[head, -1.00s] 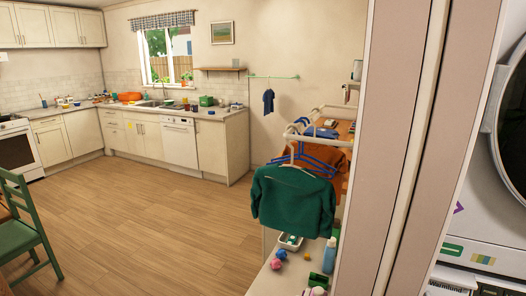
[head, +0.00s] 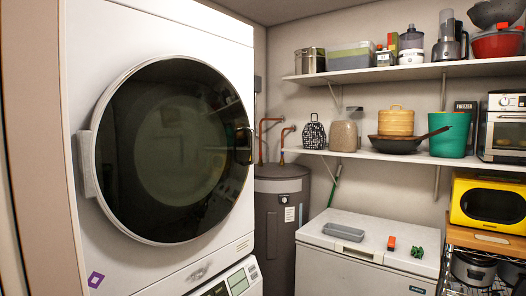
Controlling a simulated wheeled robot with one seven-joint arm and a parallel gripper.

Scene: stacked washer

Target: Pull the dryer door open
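The dryer (head: 215,35) is the upper white machine of the stack, at the left in the head view. Its round dryer door (head: 170,150) has dark glass in a pale rim and looks shut. A light grey block (head: 87,163), which looks like the handle or hinge, sits on the left edge of the rim. A smaller dark piece (head: 244,146) shows at the right edge of the door. My gripper is not in view.
The washer's panel (head: 235,281) shows below the dryer. A grey tank (head: 281,215) and a white chest freezer (head: 360,265) stand to the right. Shelves (head: 385,157) with kitchen goods and a yellow microwave (head: 490,203) are farther right. A wall edge (head: 35,130) borders the left.

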